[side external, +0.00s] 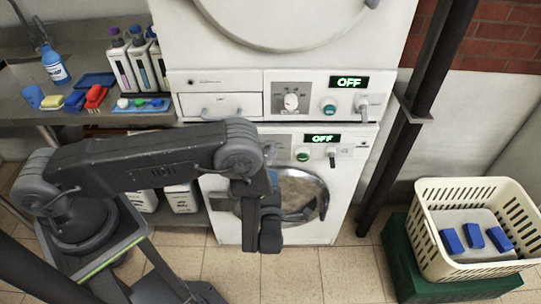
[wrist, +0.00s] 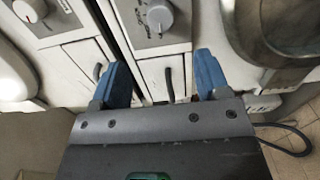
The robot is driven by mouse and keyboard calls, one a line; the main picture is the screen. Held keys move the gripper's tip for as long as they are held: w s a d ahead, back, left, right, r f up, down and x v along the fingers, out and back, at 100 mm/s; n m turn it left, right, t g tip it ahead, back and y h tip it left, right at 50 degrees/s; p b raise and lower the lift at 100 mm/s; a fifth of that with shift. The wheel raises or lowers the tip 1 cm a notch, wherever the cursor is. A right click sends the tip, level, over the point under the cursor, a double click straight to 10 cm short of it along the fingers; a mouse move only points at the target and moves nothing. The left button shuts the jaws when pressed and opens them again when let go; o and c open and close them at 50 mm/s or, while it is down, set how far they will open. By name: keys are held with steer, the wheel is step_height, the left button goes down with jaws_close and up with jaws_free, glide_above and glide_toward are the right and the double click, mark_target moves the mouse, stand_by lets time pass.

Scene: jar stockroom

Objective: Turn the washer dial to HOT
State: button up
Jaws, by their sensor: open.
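Two stacked white machines each have a control panel. The upper panel has a pale dial (side external: 291,102) with marks too small to read. The lower panel's dial is largely hidden behind my arm in the side view. In the wrist view one dial (wrist: 160,14) sits on a grey plate at the top, and another dial (wrist: 30,8) is at the upper left; their labels are unreadable. My gripper (wrist: 163,76) is open, with nothing between its blue fingers, and apart from both dials. In the side view my gripper (side external: 269,242) hangs low before the lower machine.
Both displays, upper (side external: 349,82) and lower (side external: 323,139), read OFF. Green buttons (side external: 329,108) and levers (side external: 363,105) sit beside the dials. A round door (side external: 306,192) is below. A dark post (side external: 415,110) and cream basket (side external: 520,196) stand right; a cluttered counter (side external: 85,58) stands left.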

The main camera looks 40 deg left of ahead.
mark_target(270, 156)
steer(key=x, duration=1.1)
steer(key=shift+w+a, duration=0.25)
steer(key=shift+a, duration=0.05)
steer(key=c, duration=0.9)
